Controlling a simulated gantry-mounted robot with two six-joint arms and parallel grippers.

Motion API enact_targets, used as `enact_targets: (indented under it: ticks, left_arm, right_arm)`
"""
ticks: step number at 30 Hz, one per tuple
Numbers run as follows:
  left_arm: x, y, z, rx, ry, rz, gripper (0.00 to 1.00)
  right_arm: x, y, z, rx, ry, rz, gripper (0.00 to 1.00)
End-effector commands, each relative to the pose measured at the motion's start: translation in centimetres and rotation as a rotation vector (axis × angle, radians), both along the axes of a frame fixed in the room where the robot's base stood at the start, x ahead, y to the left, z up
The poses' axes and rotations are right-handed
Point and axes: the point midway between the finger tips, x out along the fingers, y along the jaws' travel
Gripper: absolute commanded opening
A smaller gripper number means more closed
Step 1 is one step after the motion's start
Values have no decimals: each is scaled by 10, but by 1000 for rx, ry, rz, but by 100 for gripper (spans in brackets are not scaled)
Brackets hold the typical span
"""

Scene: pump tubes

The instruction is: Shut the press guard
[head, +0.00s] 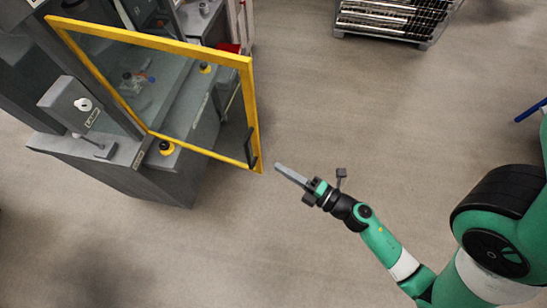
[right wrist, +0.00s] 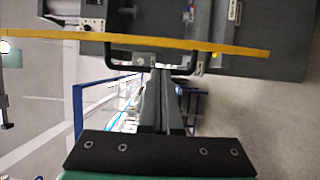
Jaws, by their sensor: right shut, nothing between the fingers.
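The press guard (head: 197,49) is a clear panel in a yellow frame, standing swung out from the grey press (head: 150,182) at the left of the head view. Its black handle (head: 250,148) is near the frame's lower right corner. In the right wrist view the yellow frame (right wrist: 225,46) crosses the top, with the handle (right wrist: 125,66) below it. My right gripper (head: 279,168) is shut and empty, just right of the handle in the head view. Its fingertips (right wrist: 161,73) overlap the handle bar in the wrist view; I cannot tell whether they touch. My left gripper is out of view.
A grey control box (head: 76,104) and a yellow-based button (head: 166,147) are on the press front. A rack of several dark and light parts (head: 395,17) stands at the top right. The floor (head: 340,110) between guard and rack is clear.

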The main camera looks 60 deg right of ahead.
Motion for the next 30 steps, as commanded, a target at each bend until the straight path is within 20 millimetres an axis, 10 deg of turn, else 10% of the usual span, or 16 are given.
enact_targets:
  ticks: [13,30]
  left_arm:
    - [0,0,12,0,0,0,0]
    - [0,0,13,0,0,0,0]
  right_arm:
    - [78,-13,2,-2,-4,2,0]
    - [88,-16,1,0,-3,4,0]
